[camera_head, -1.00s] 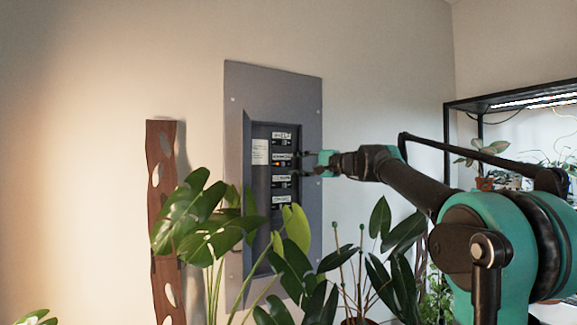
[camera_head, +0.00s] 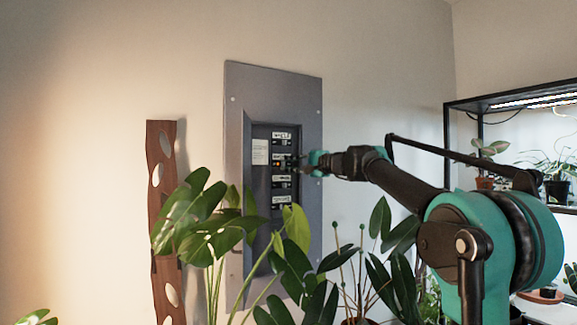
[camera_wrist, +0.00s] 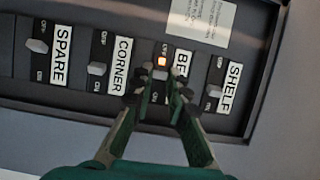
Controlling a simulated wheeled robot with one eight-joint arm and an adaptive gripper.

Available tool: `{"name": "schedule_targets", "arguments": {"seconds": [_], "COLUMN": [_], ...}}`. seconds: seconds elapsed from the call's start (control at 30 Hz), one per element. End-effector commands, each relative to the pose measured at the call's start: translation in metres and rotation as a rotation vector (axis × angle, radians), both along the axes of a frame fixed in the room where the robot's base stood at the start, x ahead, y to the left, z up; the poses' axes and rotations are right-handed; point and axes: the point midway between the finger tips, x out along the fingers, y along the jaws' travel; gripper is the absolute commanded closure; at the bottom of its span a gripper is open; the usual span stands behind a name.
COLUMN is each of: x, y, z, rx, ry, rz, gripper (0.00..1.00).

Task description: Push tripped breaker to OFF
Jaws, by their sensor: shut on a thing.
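The breaker with a lit orange lamp (camera_wrist: 162,61) sits in the row, its label partly hidden and showing only "BE". Its lamp also shows in the head view (camera_head: 277,163). My gripper (camera_wrist: 161,84) has its fingertips drawn together at this breaker's pale toggle (camera_wrist: 160,74), and they are shut on it. The fingers cover the lower part of the breaker, so the toggle's exact position is hard to tell. In the head view my gripper (camera_head: 293,163) reaches into the grey breaker panel (camera_head: 313,110) from the right.
Neighbouring breakers are SPARE (camera_wrist: 38,46), CORNER (camera_wrist: 97,69) and SHELF (camera_wrist: 216,92), close on either side. A paper note (camera_wrist: 202,22) is above. A leafy plant (camera_head: 195,225) and dark leaves (camera_head: 295,268) stand before the panel's lower part. A shelf (camera_head: 520,100) stands at right.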

Motion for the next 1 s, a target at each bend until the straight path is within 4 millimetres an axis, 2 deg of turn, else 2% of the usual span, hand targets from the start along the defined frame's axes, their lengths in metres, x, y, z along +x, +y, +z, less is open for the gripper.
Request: {"name": "schedule_targets", "arguments": {"seconds": [0.27, 0.8, 1.0], "x": [-0.003, -0.010, -0.011], "y": [0.003, 0.015, 0.016], "z": [0.000, 0.000, 0.000], "rx": [-0.001, 0.000, 0.000], "ry": [0.000, 0.000, 0.000], "rz": [-0.044, -0.383, -0.445], "gripper": [1.00, 1.00, 1.00]}}
